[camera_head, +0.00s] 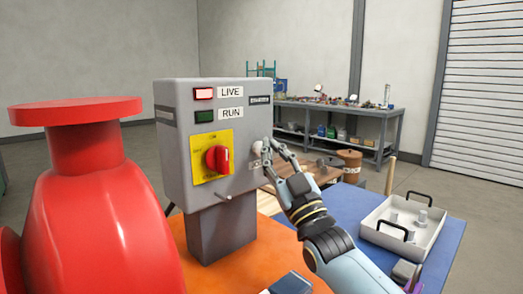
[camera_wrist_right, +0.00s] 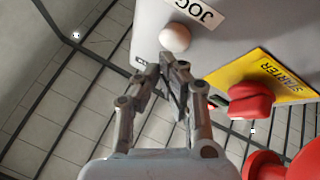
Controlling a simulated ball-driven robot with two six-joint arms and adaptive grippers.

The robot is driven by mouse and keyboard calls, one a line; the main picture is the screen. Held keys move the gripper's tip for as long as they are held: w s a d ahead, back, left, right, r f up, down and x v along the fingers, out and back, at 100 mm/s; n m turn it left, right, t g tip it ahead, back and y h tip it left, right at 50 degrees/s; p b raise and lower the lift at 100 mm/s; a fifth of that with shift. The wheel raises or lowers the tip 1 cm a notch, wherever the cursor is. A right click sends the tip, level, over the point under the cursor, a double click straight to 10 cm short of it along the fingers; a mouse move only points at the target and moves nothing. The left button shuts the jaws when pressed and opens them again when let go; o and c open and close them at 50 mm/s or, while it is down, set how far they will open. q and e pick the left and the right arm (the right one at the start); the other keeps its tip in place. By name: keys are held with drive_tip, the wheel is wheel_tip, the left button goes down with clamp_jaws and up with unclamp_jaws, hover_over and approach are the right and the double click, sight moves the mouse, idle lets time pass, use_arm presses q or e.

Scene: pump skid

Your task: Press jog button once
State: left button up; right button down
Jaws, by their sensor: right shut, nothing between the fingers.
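The jog button (camera_head: 257,147) is a round, whitish knob on the right part of the grey control box's (camera_head: 222,225) front face. In the right wrist view the jog button (camera_wrist_right: 175,37) is beside a JOG label (camera_wrist_right: 196,10). My right gripper (camera_head: 268,148) is shut and empty, its fingertips close beside the button. In the right wrist view the right gripper (camera_wrist_right: 172,66) has its tips just below the button in the picture; I cannot tell whether they touch it. My left gripper is not in view.
The box carries a lit red LIVE lamp (camera_head: 204,94), a dark green RUN lamp (camera_head: 204,117) and a red rotary switch (camera_head: 217,159) on a yellow plate. A large red pump body (camera_head: 100,215) stands at left. A white tray (camera_head: 374,235) lies right on a blue surface.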

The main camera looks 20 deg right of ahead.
drive_tip(key=shift+w+a, duration=0.15)
drive_tip(key=shift+w, duration=0.15)
drive_tip(key=shift+w+a+b, duration=0.15)
drive_tip(key=shift+w+b, duration=0.15)
drive_tip(key=shift+w, duration=0.1)
idle(0.6)
idle(0.4)
drive_tip(key=shift+s+d+p, duration=0.3)
drive_tip(key=shift+s+p, duration=0.2)
drive_tip(key=shift+s, duration=0.3)
drive_tip(key=s, duration=0.1)
drive_tip(key=s+d+p, duration=0.1)
drive_tip(key=s, duration=0.1)
drive_tip(key=s+p, duration=0.1)
drive_tip(key=shift+s+d, duration=0.35)
drive_tip(key=shift+s, duration=0.05)
drive_tip(key=shift+f, duration=0.1)
idle(0.4)
